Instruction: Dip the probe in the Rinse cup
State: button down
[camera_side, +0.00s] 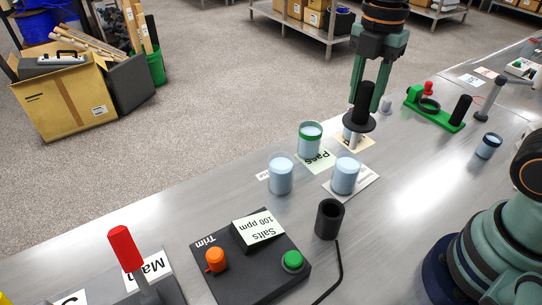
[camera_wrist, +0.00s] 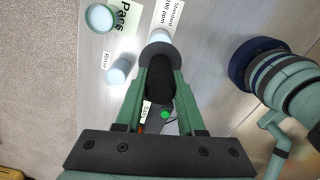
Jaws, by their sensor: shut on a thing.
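My gripper (camera_side: 368,98) is shut on the black probe (camera_side: 363,103) and holds it upright, with its round collar (camera_side: 359,123) below the fingers. The pale part under the collar is over a yellowish card at the back; I cannot tell if it touches anything. The Rinse cup (camera_side: 281,174), pale blue, stands on the bench to the left and nearer the camera, apart from the probe. In the wrist view the Rinse cup (camera_wrist: 118,71) is left of the probe (camera_wrist: 160,78), beside its label (camera_wrist: 107,62). The collar (camera_wrist: 158,51) partly hides a pale thing.
A green-rimmed cup (camera_side: 311,141) stands by the Pass label, between probe and Rinse cup. Another pale-blue cup (camera_side: 345,176) stands on a white card. A black holder (camera_side: 329,219) and Trim box (camera_side: 254,268) are nearer. A green stand (camera_side: 436,107) is right.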

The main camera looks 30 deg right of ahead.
jog(key=w+a+f, duration=0.1)
jog(key=w+a, duration=0.7)
jog(key=a, duration=0.4)
notch_tip(320, 180, down, 9)
jog(key=shift+w, duration=0.2)
dwell(0.4)
jog(key=shift+r, duration=0.1)
dwell(1.4)
notch_tip(320, 180, up, 10)
dwell(1.3)
